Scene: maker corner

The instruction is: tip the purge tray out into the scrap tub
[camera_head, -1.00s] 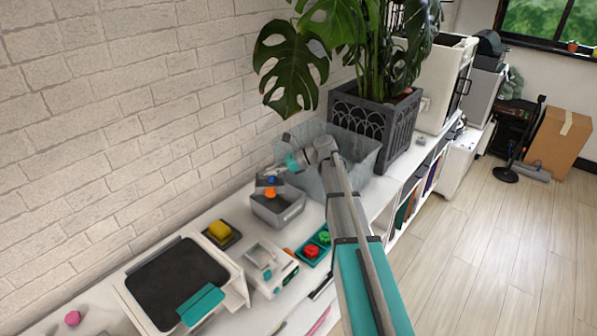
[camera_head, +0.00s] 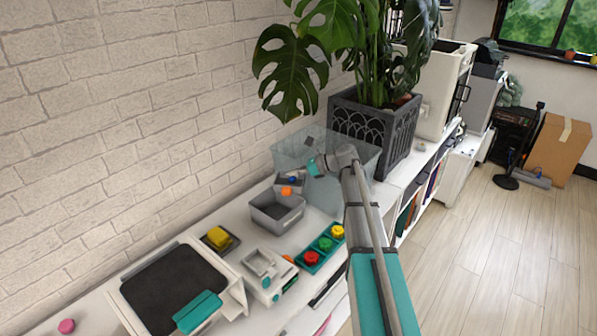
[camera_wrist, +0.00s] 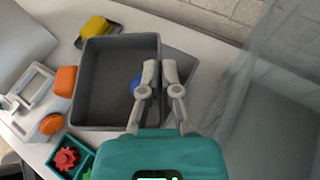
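The small grey purge tray (camera_head: 281,183) hangs from my gripper (camera_head: 309,170), over the far side of an open grey tub (camera_head: 277,214), which seems to be the scrap tub. In the wrist view the purge tray (camera_wrist: 105,60) shows a dark inside with a blue piece (camera_wrist: 137,85) near my fingers, and an orange part (camera_wrist: 65,80) at its left edge. My gripper (camera_wrist: 160,72) looks closed on its right wall. The visible inside of the tub looks empty. I cannot tell how far the tray is tilted.
A large translucent bin (camera_head: 350,152) and a planter (camera_head: 375,130) stand on the right. A yellow block (camera_head: 217,237), a small white scale (camera_head: 266,274) and a teal bin (camera_head: 323,247) of coloured pieces surround the tub's near side. A brick wall runs behind.

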